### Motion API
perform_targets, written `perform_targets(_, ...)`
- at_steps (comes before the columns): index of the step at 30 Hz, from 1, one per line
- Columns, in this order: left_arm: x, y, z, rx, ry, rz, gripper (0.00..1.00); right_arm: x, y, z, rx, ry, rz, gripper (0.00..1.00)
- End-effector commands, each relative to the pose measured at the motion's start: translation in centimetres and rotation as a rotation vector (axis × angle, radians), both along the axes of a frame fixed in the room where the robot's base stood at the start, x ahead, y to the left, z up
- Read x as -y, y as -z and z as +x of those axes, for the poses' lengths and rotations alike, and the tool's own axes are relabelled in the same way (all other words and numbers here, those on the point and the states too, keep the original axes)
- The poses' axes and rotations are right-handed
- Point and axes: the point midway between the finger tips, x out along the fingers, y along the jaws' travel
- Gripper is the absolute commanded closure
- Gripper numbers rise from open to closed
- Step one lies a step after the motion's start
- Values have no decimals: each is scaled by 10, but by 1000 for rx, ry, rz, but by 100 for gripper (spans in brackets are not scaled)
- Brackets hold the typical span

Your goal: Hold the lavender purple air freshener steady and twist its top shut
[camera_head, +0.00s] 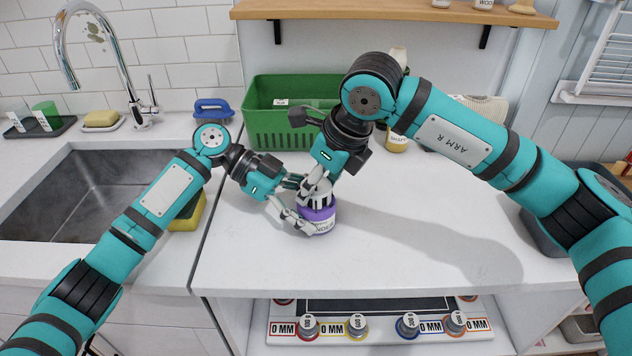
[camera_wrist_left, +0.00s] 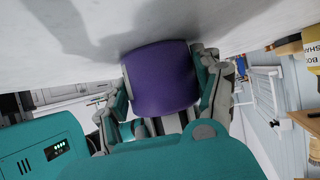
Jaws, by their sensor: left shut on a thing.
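The lavender purple air freshener (camera_head: 318,226) stands upright on the white counter, with a label on its front and a pale slotted top (camera_head: 318,200). My left gripper (camera_head: 296,204) comes in from the left and is shut on its body. In the left wrist view the purple body (camera_wrist_left: 163,78) sits between the two fingers of my left gripper (camera_wrist_left: 165,85). My right gripper (camera_head: 317,188) reaches down from above, with its fingers at the top. The fingers partly hide the top, and I cannot tell whether they are closed on it.
A green basket (camera_head: 275,128) stands behind my grippers, with a yellow-labelled bottle (camera_head: 397,142) to its right. A sink (camera_head: 85,195) with a yellow sponge-like block (camera_head: 187,214) at its edge lies left. The counter's right front (camera_head: 400,260) is clear.

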Motion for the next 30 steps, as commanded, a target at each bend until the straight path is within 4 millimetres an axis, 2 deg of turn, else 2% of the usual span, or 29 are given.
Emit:
perform_targets(4,0,1,-1,-2,1,2,53,0,-1,1,3,2,2,83)
perform_targets(5,0,1,-1,-2,1,2,53,0,-1,1,3,2,2,50)
perform_targets(10,0,1,-1,-2,1,2,53,0,-1,1,2,0,1,28)
perform_targets(18,0,1,-1,-2,1,2,53,0,-1,0,1,-1,1,26)
perform_targets(22,0,1,0,-2,1,2,53,2,-8,-1,2,0,2,26)
perform_targets(26,0,1,0,-2,1,2,53,9,-28,-5,5,1,3,26)
perform_targets(30,0,1,0,-2,0,2,53,19,-57,-12,7,1,3,26)
